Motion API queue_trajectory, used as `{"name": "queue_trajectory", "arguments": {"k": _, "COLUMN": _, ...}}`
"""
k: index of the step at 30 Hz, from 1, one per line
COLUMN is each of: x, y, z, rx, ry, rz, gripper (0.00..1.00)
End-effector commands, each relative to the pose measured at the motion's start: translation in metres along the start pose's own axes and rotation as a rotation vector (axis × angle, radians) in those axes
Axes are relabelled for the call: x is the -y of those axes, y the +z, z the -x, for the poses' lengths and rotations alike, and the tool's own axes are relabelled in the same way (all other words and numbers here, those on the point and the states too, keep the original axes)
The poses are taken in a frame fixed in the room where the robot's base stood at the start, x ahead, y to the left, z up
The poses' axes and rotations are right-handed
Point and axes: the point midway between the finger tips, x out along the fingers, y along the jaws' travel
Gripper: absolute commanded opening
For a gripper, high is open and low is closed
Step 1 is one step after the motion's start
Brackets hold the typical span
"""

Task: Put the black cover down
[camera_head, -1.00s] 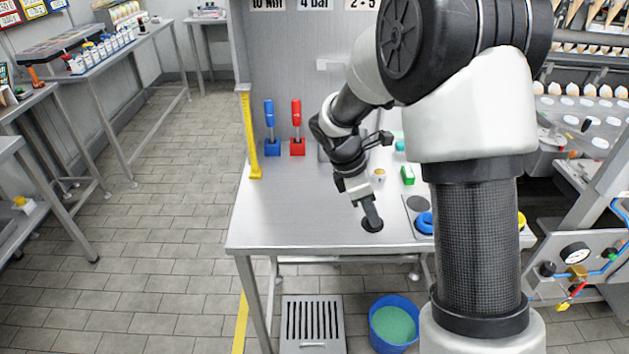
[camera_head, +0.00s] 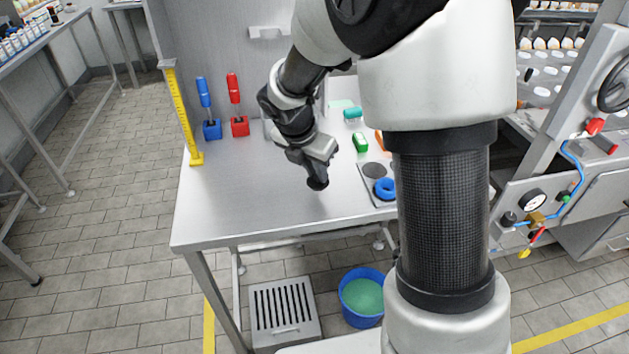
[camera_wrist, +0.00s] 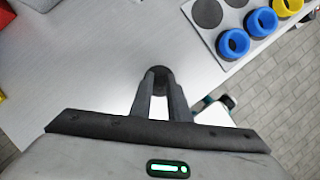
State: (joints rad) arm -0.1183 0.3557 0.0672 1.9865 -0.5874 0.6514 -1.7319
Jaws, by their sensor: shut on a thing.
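My gripper (camera_head: 313,172) is shut on the black cover (camera_head: 317,183), a small dark round piece at the fingertips. In the wrist view the black cover (camera_wrist: 160,75) shows between and just beyond the two fingers (camera_wrist: 160,88). It is over the bare part of the steel table (camera_head: 250,205), left of the grey plate with round spots. I cannot tell whether the cover touches the tabletop.
The grey plate (camera_wrist: 222,38) holds blue rings (camera_wrist: 233,43) and a yellow ring (camera_wrist: 288,5). A green block (camera_head: 360,142) stands behind the gripper. Blue (camera_head: 211,130) and red (camera_head: 239,126) handled tools stand at the back left. The table's front left is clear.

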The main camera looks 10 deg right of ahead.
Motion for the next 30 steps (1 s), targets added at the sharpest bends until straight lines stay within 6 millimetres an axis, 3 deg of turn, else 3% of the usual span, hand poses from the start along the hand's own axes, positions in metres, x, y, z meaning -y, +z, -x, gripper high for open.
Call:
{"name": "queue_trajectory", "arguments": {"k": 4, "x": 0.0, "y": -0.011, "z": -0.025, "rx": -0.002, "ry": -0.003, "rz": 0.002, "gripper": 0.0}}
{"name": "queue_trajectory", "arguments": {"k": 15, "x": 0.0, "y": -0.013, "z": -0.029, "rx": -0.001, "ry": -0.001, "rz": 0.0, "gripper": 0.0}}
{"name": "queue_trajectory", "arguments": {"k": 16, "x": 0.0, "y": -0.012, "z": -0.029, "rx": 0.0, "ry": -0.001, "rz": 0.0, "gripper": 0.19}}
{"name": "queue_trajectory", "arguments": {"k": 19, "x": 0.0, "y": -0.012, "z": -0.028, "rx": 0.0, "ry": -0.001, "rz": 0.0, "gripper": 0.34}}
{"name": "queue_trajectory", "arguments": {"k": 30, "x": 0.0, "y": -0.011, "z": -0.022, "rx": 0.0, "ry": 0.0, "rz": -0.001, "gripper": 0.34}}
